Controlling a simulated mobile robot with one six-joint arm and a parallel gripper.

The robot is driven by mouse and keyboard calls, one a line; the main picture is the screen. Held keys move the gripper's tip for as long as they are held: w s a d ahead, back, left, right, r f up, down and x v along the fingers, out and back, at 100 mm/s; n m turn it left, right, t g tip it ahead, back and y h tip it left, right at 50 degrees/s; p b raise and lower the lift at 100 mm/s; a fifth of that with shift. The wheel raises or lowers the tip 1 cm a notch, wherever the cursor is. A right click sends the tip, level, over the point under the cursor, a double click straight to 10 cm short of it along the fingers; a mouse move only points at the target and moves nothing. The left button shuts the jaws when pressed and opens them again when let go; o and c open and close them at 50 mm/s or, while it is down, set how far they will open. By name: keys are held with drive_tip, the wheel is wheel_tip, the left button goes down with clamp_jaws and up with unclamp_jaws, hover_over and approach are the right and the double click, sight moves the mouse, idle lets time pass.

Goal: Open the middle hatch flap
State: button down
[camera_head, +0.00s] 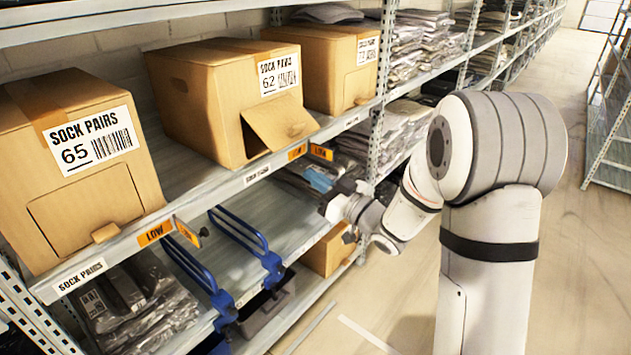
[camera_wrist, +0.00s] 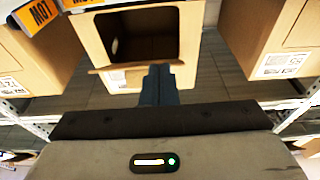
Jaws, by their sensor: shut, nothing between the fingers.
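The middle carton (camera_head: 190,105), labelled 62, stands on the shelf between two other cartons. Its hatch flap (camera_head: 283,121) is swung outward at a slant, with a dark gap beside it. In the wrist view the middle carton (camera_wrist: 92,38) shows a wide dark opening, and its flap (camera_wrist: 115,67) stands out along the opening's edge. My gripper (camera_head: 333,206) is in front of the shelf, below and right of the flap in the head view. Its shut, empty fingers (camera_wrist: 158,72) reach the flap's edge in the wrist view; I cannot tell whether they touch it.
The left carton (camera_head: 90,215), labelled 65, and the right carton (camera_head: 318,75) have closed flaps. Orange LOW tags (camera_head: 155,233) stick out from the shelf edge. Blue dividers (camera_head: 240,235) and bagged clothes (camera_head: 135,300) are below. The aisle floor at right is open.

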drive_tip(key=p+x, duration=0.1)
drive_tip(key=x, duration=0.8)
drive_tip(key=shift+w+a, duration=0.15)
drive_tip(key=shift+a, duration=0.15)
drive_tip(key=shift+r, duration=0.1)
idle(1.4)
drive_tip(key=shift+s+d+r+p, duration=0.9)
drive_tip(key=shift+r+p, duration=1.35)
drive_tip(key=shift+r, duration=2.75)
drive_tip(key=b+v, duration=0.4)
drive_tip(key=v, duration=0.6)
drive_tip(key=shift+d+f+b, duration=0.2)
drive_tip(key=shift+f+b, duration=0.1)
drive_tip(key=shift+f, duration=0.15)
